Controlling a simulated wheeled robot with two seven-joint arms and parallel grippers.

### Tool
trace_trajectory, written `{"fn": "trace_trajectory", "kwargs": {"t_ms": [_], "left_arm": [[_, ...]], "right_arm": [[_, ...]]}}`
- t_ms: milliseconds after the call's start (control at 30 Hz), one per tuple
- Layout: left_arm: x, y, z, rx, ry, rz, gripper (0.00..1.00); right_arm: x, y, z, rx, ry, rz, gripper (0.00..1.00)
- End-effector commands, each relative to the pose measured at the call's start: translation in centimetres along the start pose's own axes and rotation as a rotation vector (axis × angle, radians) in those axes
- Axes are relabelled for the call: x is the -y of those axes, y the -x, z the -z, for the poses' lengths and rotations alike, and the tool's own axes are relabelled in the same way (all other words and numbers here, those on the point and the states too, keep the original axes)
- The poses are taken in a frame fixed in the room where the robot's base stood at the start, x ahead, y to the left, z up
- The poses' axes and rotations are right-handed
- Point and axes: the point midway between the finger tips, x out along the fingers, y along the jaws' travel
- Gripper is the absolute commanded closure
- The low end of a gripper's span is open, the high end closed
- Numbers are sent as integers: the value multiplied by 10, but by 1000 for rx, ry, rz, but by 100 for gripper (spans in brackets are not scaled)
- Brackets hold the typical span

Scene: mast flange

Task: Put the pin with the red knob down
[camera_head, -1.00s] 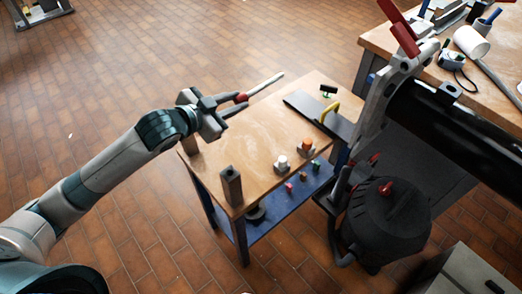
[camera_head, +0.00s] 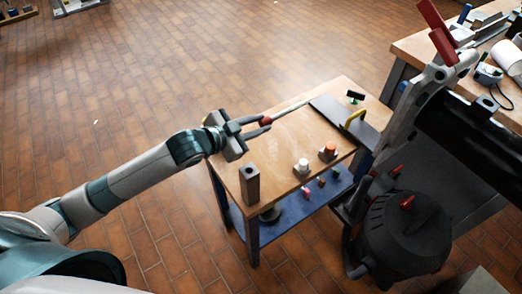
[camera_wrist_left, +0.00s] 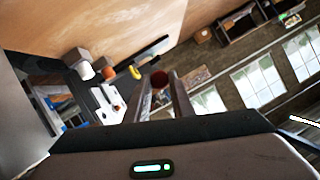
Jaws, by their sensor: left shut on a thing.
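My left gripper (camera_head: 264,127) is shut on the red knob of the pin (camera_head: 287,112). The pin is a slim pale metal rod, with its shaft pointing up and right in the head view. It lies across the far part of the small wooden table's top (camera_head: 285,140) in the picture; I cannot tell if it touches the wood. In the left wrist view the dark red knob (camera_wrist_left: 160,79) shows between the fingers (camera_wrist_left: 162,98), and the shaft is hidden. My right gripper is not in view.
A dark square post (camera_head: 249,186), a white-topped piece (camera_head: 301,167) and an orange-topped piece (camera_head: 328,152) stand along the table's near side. A dark plate with a yellow handle (camera_head: 354,119) lies at its right. The table's middle is clear. The black mast (camera_head: 475,125) and its clamp stand at right.

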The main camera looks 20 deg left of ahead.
Motion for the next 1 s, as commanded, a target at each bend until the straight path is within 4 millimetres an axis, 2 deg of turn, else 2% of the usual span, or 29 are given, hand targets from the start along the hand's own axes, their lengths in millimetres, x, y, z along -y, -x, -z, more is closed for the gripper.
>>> {"fn": "trace_trajectory", "kwargs": {"t_ms": [33,200,400,867,1000], "left_arm": [[-6,-5,-11,2,4,-1,100],[-20,-18,-43,1,3,-1,100],[-30,-28,-67,0,1,0,100],[-33,-31,-73,-2,0,0,100],[-38,-35,-84,0,1,0,100]], "right_arm": [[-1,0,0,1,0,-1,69],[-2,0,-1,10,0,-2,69],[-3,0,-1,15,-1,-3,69],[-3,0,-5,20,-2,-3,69],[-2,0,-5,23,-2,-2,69]]}}
